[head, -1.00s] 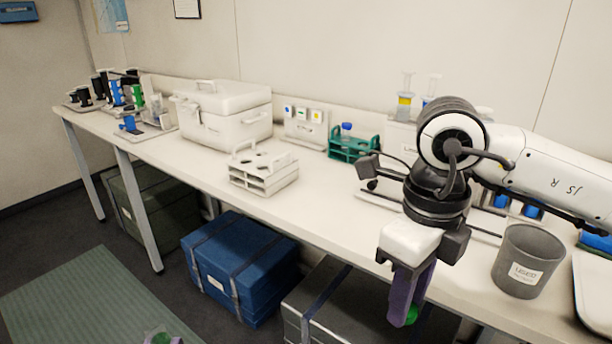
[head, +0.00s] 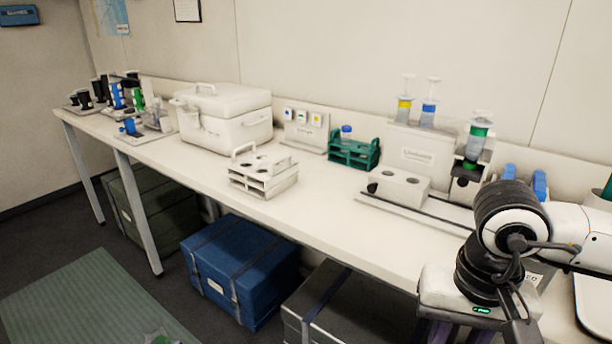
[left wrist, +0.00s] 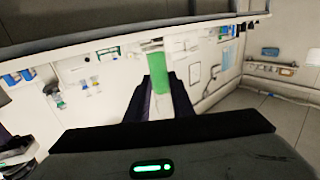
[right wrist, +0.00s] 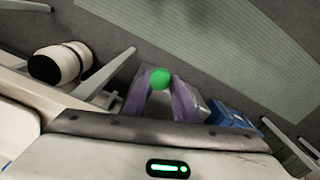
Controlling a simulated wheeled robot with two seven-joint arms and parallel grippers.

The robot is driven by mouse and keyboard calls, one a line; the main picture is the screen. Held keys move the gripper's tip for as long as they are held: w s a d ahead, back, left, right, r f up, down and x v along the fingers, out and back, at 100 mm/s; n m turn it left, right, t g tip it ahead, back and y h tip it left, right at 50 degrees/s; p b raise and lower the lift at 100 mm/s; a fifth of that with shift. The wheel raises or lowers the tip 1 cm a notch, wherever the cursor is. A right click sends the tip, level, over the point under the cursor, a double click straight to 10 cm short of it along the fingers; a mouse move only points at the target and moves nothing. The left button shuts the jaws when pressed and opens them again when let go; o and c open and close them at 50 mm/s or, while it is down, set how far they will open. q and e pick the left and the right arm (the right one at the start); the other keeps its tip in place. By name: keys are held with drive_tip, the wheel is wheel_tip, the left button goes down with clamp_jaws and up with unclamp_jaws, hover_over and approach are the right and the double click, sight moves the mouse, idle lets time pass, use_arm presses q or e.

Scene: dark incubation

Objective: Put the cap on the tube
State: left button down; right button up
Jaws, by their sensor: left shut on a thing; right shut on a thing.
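The tube (left wrist: 158,75), with a green band and a pale lower part, is between the dark fingers of my left gripper (left wrist: 158,92), which is shut on it. My right gripper (right wrist: 160,92) is shut on the round green cap (right wrist: 160,78), held between the tips of its purple fingers over the floor. In the head view, my right gripper is at the bottom right with its fingertips cut off by the frame, so the cap is hidden there. Tube and cap are apart.
The long white bench (head: 330,215) carries a white rack (head: 263,178), a green rack (head: 355,150), a white box (head: 225,115) and a syringe stand (head: 420,145). A blue case (head: 240,270) and a dark case (head: 345,305) stand on the floor below it.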

drive_tip(key=n, duration=0.2)
drive_tip(key=f+n, duration=0.1)
drive_tip(key=shift+s+d, duration=0.3)
drive_tip(key=shift+s, duration=0.1)
use_arm(q)
drive_tip(key=shift+d, duration=0.1)
use_arm(e)
drive_tip(key=shift+r, duration=0.1)
use_arm(q)
drive_tip(key=w+d+m+g+h, duration=0.4)
drive_tip(key=d+m+h, duration=0.4)
drive_tip(key=d+h, duration=0.3)
drive_tip(key=d+r, duration=0.1)
drive_tip(key=d, duration=0.3)
drive_tip(key=shift+h, duration=0.3)
use_arm(e)
drive_tip(key=w+a+r, duration=0.6)
drive_tip(key=a+r, duration=0.1)
drive_tip(key=a, duration=0.3)
drive_tip(key=a+r+m, duration=0.1)
drive_tip(key=a+r, duration=0.8)
drive_tip(key=a, duration=0.5)
drive_tip(key=shift+s+a+r+m, duration=0.25)
drive_tip(key=shift+a+m, duration=0.05)
drive_tip(key=shift+f, duration=0.1)
drive_tip(key=shift+f, duration=1.95)
